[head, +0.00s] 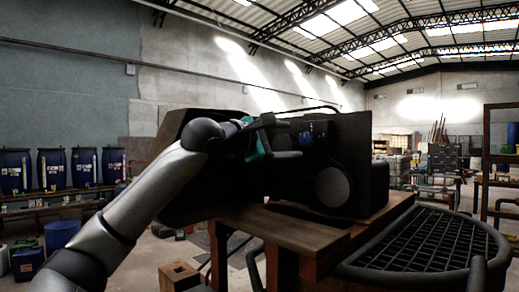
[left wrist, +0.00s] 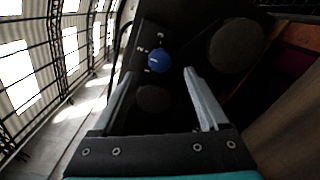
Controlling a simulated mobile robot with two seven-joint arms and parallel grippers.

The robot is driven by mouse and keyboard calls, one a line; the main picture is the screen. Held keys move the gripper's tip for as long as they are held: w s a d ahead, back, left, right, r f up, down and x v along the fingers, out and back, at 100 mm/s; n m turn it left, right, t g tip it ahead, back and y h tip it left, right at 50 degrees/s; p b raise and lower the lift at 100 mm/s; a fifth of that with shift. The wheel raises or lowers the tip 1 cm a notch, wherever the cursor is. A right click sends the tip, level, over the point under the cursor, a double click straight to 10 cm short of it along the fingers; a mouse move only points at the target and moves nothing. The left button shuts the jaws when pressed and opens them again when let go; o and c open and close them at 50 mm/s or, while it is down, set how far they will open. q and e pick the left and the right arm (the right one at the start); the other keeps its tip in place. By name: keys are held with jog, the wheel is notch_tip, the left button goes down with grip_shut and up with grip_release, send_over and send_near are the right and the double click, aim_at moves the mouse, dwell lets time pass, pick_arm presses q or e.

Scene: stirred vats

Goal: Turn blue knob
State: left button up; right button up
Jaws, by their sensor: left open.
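The blue knob (left wrist: 158,60) is on the dark front panel of a black box-shaped unit (head: 350,140), with small white marks beside it. In the head view the knob shows as a small blue spot (head: 305,138). My left gripper (left wrist: 160,75) is open and empty, facing the panel. In the left wrist view the knob appears between and just beyond its two fingertips, and I see no contact. In the head view the left gripper (head: 285,142) reaches in front of the panel from the left. My right gripper is not in view.
The unit stands on a wooden table (head: 300,228). Its panel has a large round disc (head: 332,187), close to the right finger in the left wrist view. Several blue barrels (head: 84,167) stand on a rack at the left. A rusty shelf frame (head: 486,160) is at the right.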

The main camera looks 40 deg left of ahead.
pick_arm(q)
jog(key=s+b, duration=0.3)
jog(key=s, duration=0.6)
jog(key=shift+s+a, duration=0.4)
